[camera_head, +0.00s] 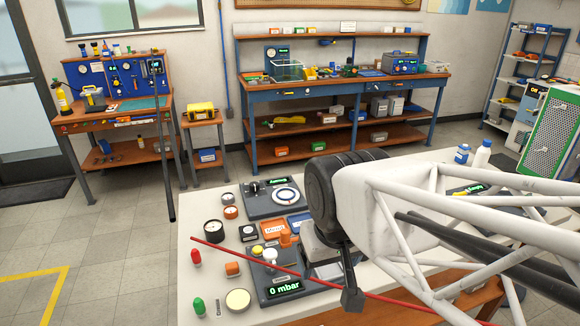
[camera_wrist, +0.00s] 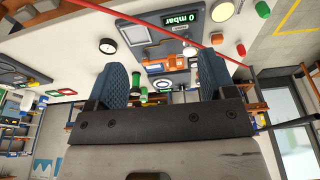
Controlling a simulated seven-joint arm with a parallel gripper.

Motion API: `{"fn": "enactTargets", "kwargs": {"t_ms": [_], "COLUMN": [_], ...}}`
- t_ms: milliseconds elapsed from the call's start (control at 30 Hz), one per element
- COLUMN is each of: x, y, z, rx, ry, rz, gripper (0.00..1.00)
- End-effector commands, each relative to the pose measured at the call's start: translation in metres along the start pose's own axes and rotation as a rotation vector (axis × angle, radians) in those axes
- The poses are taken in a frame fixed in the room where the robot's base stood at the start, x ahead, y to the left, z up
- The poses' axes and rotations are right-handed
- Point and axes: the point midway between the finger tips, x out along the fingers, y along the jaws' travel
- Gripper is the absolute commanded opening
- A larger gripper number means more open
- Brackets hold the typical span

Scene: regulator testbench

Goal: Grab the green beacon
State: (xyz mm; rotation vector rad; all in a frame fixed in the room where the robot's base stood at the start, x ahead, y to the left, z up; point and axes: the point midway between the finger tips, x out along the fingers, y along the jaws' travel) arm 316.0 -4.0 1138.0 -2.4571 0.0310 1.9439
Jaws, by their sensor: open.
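The green beacon (camera_head: 199,306) is a small green-capped piece on the white tabletop, near its front left edge in the head view. In the wrist view a matching green piece (camera_wrist: 263,9) shows at the top right, outside the jaws. My gripper (camera_wrist: 163,78) is open, with two blue ridged fingers apart and nothing seen held between them. In the head view my arm is over the table, to the right of the green beacon and well apart from it. My arm partly hides the table's middle.
A red beacon (camera_head: 196,258) stands behind the green one. A pale round disc (camera_head: 238,301) and a device reading 0 mbar (camera_head: 284,289) are to its right. A thin red line (camera_head: 235,255) crosses the picture over the table. A round gauge (camera_head: 213,232) stands farther back.

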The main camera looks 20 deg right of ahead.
Motion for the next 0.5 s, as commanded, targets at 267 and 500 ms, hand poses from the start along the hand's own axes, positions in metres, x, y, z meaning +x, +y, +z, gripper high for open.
{"fn": "enactTargets", "kwargs": {"t_ms": [267, 500], "x": [0.000, 0.001], "y": [0.001, 0.006], "z": [-0.002, -0.021], "rx": [-0.005, -0.060], "ry": [-0.002, -0.030], "rz": [0.003, 0.038], "gripper": [0.77, 0.77]}}
